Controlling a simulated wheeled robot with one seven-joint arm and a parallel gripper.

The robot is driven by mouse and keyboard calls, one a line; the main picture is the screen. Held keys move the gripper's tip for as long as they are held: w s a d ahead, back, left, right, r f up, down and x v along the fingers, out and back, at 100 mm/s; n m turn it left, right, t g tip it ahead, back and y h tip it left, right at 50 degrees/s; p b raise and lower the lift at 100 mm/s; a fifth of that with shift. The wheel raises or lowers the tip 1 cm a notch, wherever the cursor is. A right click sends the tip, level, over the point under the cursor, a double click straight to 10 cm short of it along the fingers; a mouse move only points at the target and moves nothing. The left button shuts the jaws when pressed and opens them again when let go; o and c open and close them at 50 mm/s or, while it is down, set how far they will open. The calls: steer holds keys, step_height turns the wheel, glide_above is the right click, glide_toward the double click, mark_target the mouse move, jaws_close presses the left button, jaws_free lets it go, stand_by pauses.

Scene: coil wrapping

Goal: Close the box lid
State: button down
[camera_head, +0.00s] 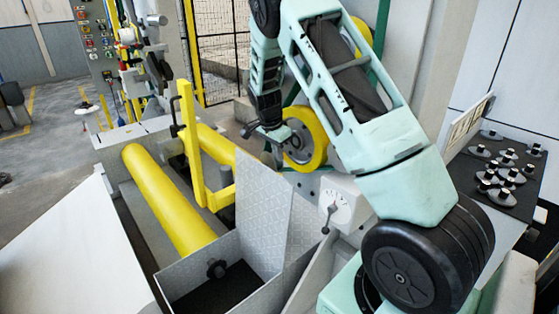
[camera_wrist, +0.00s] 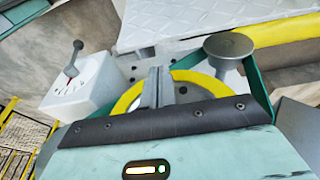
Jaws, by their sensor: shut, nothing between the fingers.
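The grey metal box (camera_head: 203,257) stands at the bottom middle of the head view. Its dark inside shows from above, so it is open. A diamond-plate panel that looks like its lid (camera_head: 262,218) stands steeply raised at the box's right side. Diamond plate also shows at the top of the wrist view (camera_wrist: 205,18). My gripper (camera_head: 250,131) is above and behind the panel's upper edge, apart from it as far as I can tell. In the wrist view my gripper's fingers (camera_wrist: 156,84) are together and empty.
A white dial box with a lever (camera_head: 338,203) stands right of the panel. A yellow wheel (camera_head: 304,139) is behind my gripper. A yellow roller (camera_head: 168,200) and yellow post (camera_head: 190,145) are to the left. A grey round knob (camera_wrist: 228,47) shows in the wrist view.

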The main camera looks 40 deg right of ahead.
steer(key=p+x, duration=0.1)
steer(key=x, duration=0.7)
steer(key=shift+f+p, duration=0.2)
steer(key=shift+p, duration=0.1)
steer(key=shift+s, duration=0.1)
